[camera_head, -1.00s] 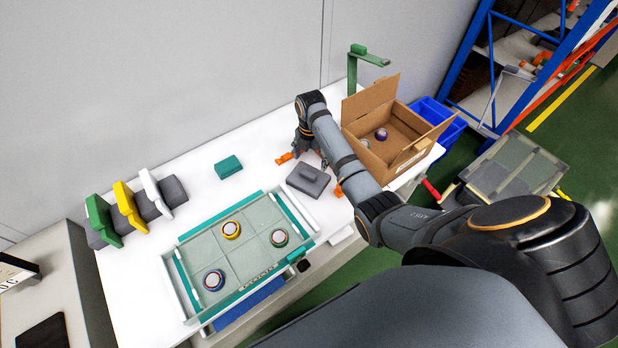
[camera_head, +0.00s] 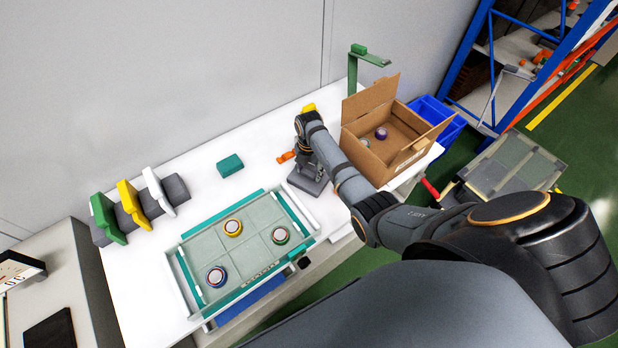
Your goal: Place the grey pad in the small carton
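A dark grey pad (camera_head: 302,182) with a raised block on top lies on the white table, left of the open cardboard carton (camera_head: 402,162). My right gripper (camera_head: 309,168) points down over the pad, at its raised block. The arm and wrist partly cover the pad, and the fingertips are small and dark, so I cannot tell whether they grip it. The carton stands upright with its flaps open. A purple-and-white round part and a pale round part are inside it. My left gripper is not in view.
A teal tray (camera_head: 183,268) holds several round parts. A teal block (camera_head: 230,165), an orange-handled item (camera_head: 286,156) and a rack of green, yellow and white plates (camera_head: 129,206) share the table. A green stand (camera_head: 352,75) rises behind the carton; blue bins (camera_head: 440,118) stand beyond it.

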